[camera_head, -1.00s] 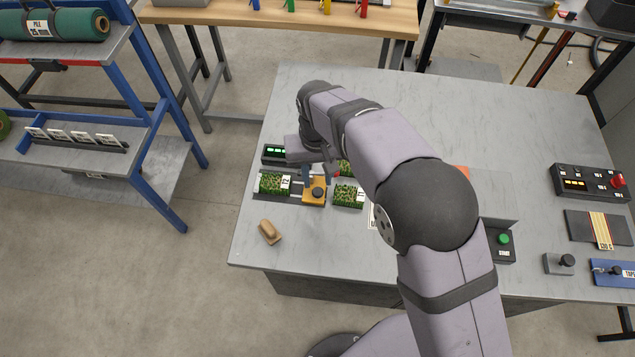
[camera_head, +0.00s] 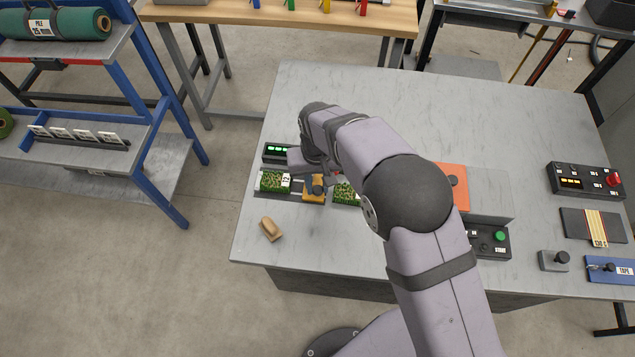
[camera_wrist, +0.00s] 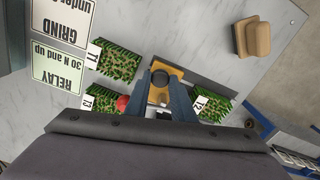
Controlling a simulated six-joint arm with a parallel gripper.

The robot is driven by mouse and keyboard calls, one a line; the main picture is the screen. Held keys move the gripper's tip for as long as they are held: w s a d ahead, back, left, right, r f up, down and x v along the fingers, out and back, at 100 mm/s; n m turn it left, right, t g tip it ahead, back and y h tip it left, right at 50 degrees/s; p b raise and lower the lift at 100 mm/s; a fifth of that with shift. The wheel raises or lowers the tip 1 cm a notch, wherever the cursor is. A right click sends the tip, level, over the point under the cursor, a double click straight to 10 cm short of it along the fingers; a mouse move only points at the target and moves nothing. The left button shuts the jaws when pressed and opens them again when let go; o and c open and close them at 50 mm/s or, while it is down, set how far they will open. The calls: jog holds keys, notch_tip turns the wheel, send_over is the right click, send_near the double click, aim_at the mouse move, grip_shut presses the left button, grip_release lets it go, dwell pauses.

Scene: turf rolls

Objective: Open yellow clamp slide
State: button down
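The yellow clamp slide (camera_head: 313,196) sits on the grey bench between two green turf samples, with a black round knob (camera_head: 318,186) on top. In the wrist view the slide (camera_wrist: 158,97) lies beneath my gripper (camera_wrist: 161,84). My gripper's two blue fingers straddle the black knob (camera_wrist: 164,77), one on each side, and stand apart. Any contact with the knob is too small to make out. In the head view my gripper (camera_head: 319,179) is low over the slide, partly hidden by my wrist.
Turf sample T2 (camera_head: 272,182) is left of the slide, T1 (camera_wrist: 118,62) on the other side, T3 (camera_wrist: 115,103) behind. A tan-handled block (camera_head: 270,229) lies near the bench's front-left edge. An orange plate (camera_head: 453,183) is to the right. Open bench lies behind.

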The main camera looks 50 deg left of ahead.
aim_at(317, 188)
jog(key=shift+s+a+f+b, duration=0.1)
jog(key=shift+a+b, duration=0.05)
jog(key=shift+b, duration=0.25)
jog(key=c, duration=1.8)
grip_release()
jog(key=shift+r+b, duration=1.2)
jog(key=shift+r, duration=2.6)
